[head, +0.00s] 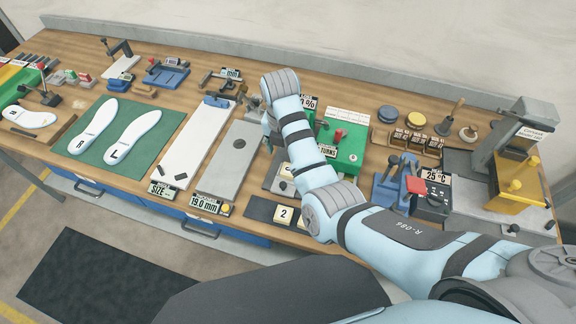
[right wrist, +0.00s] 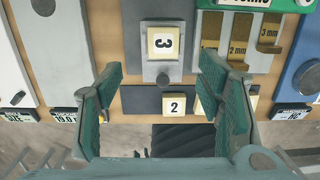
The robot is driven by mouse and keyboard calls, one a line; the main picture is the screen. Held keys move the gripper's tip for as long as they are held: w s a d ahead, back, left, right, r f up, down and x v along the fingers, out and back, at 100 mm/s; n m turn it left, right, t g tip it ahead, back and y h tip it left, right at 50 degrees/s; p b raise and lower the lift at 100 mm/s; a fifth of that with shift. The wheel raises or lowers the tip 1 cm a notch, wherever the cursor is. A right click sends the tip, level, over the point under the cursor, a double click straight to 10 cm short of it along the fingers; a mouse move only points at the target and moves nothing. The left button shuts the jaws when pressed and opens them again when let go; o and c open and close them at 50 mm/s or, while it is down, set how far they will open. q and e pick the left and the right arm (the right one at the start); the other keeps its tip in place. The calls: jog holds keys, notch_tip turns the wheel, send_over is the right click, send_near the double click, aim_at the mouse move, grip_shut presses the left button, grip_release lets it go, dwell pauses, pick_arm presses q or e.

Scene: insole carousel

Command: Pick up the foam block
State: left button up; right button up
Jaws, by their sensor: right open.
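I cannot tell for sure which thing is the foam block. A dark, flat block or pad with a "2" card (head: 262,209) lies at the bench's front edge; it also shows in the right wrist view (right wrist: 142,104). Behind it is a grey plate with a "3" card (right wrist: 162,62). My right gripper (right wrist: 160,72) is open and empty, its green-padded fingers spread to either side of these pieces, seen from above. In the head view my right arm hides much of this area and its own fingers. My left gripper is not in view.
Left stand a long grey slab (head: 236,160), a white board (head: 203,140) and a green mat (head: 90,153) with insoles. Right are a green box (head: 349,152), a blue fixture (head: 392,185) and a yellow-based press (head: 518,188). Free bench room is small.

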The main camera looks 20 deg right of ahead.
send_over(285, 173)
jog(key=f, duration=0.4)
jog(key=shift+s+d+f+b, duration=0.15)
jog(key=shift+s+d+b, duration=0.15)
jog(key=f, duration=0.1)
jog(key=w+f, duration=0.1)
jog(key=f, duration=0.1)
jog(key=f+b, duration=0.1)
jog(key=f, duration=0.1)
jog(key=shift+w+d, duration=0.25)
jog(key=shift+d, duration=0.1)
jog(key=shift+f, duration=0.1)
jog(key=shift+d, duration=0.1)
jog(key=shift+c, duration=0.2)
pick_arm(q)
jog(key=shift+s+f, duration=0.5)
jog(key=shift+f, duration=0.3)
pick_arm(e)
jog(key=shift+s+r, duration=0.1)
jog(key=shift+r, duration=0.1)
jog(key=c, duration=0.9)
